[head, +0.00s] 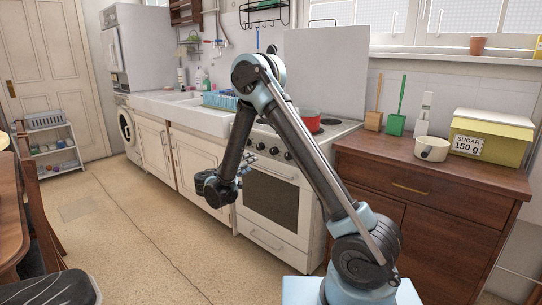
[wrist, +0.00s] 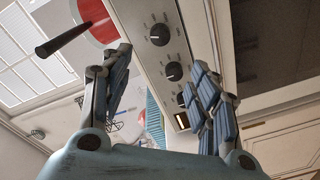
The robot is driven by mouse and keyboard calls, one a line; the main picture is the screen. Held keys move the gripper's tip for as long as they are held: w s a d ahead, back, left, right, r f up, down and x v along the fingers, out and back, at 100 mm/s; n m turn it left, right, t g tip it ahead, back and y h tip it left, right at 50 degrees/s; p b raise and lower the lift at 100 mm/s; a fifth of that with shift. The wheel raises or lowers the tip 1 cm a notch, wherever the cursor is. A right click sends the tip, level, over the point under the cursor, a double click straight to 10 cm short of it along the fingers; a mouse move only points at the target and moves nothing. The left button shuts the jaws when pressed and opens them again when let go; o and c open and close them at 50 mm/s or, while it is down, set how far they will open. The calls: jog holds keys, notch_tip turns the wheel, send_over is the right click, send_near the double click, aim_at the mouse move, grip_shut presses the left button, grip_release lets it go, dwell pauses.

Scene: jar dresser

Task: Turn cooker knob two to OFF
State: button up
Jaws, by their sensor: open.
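The white cooker (head: 272,197) stands right of the sink unit, with a row of dark knobs on its front panel. In the wrist view an upper knob (wrist: 160,34), a middle knob (wrist: 173,71) and a lower knob (wrist: 181,98) show on the panel, each with a pale pointer line. Their printed marks are too small to read. My gripper (wrist: 160,62) is open and empty, its two blue-grey fingers on either side of the middle knob in the picture. I see no contact. In the head view my gripper (head: 249,160) is in front of the panel, and my arm hides part of the cooker.
A red pan (head: 309,120) sits on the hob; its dark handle (wrist: 62,38) shows in the wrist view. A wooden dresser (head: 425,185) with a white pot (head: 431,149) and a yellow sugar box (head: 488,137) stands at right. The floor in front of the sink is clear.

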aim_at(272, 152)
jog(key=x, duration=1.7)
jog(key=shift+w+d, duration=0.1)
jog(key=shift+w, duration=0.05)
jog(key=c, duration=1.1)
